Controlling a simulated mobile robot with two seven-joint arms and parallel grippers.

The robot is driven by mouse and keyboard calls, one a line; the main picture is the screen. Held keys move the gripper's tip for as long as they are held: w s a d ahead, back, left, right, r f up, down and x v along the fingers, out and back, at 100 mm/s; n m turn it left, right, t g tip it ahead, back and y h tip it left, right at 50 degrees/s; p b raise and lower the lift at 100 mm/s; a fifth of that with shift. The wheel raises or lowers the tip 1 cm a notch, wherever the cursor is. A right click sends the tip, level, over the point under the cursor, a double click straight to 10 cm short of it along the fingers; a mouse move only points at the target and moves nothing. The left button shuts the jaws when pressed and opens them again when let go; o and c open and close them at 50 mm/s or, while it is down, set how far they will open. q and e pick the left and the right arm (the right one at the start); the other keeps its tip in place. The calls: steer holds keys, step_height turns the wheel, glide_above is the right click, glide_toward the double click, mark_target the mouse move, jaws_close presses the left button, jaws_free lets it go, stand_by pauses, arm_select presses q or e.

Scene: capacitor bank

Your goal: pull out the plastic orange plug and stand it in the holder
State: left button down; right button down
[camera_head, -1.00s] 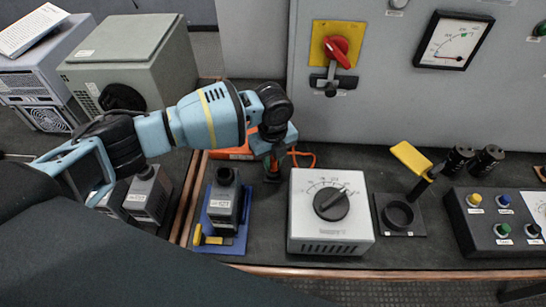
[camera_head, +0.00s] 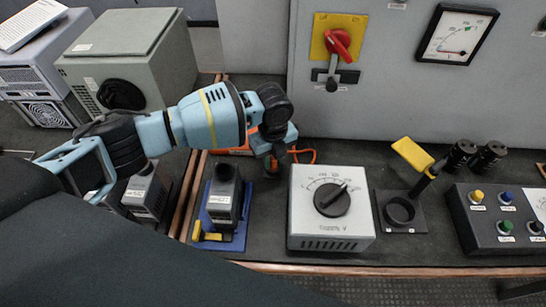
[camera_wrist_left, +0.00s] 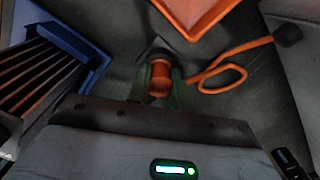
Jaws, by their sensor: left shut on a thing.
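The plastic orange plug (camera_wrist_left: 159,79) shows in the left wrist view between the two green fingers of my left gripper (camera_wrist_left: 160,92). The fingers are shut on it from both sides. In the head view my left gripper (camera_head: 272,166) points down behind and left of the grey dial box, and the plug is mostly hidden there. I cannot tell whether the plug is still seated in something below. A black round cup on a square plate (camera_head: 400,211), which may be the holder, stands to the right of the dial box. My right gripper is not in view.
The grey dial box (camera_head: 331,234) stands between my left gripper and the round cup. A black unit on a blue tray (camera_head: 237,238) is at front left. An orange cable (camera_wrist_left: 236,72) loops beside the plug. A yellow flag-like piece (camera_head: 412,154) rises behind the cup.

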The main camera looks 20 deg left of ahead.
arm_select(q)
steer(key=c, duration=1.2)
jaws_free()
steer(key=shift+o, duration=0.2)
step_height(320, 180, up, 8)
steer(key=shift+f+p, duration=0.1)
steer(key=shift+p, duration=0.25)
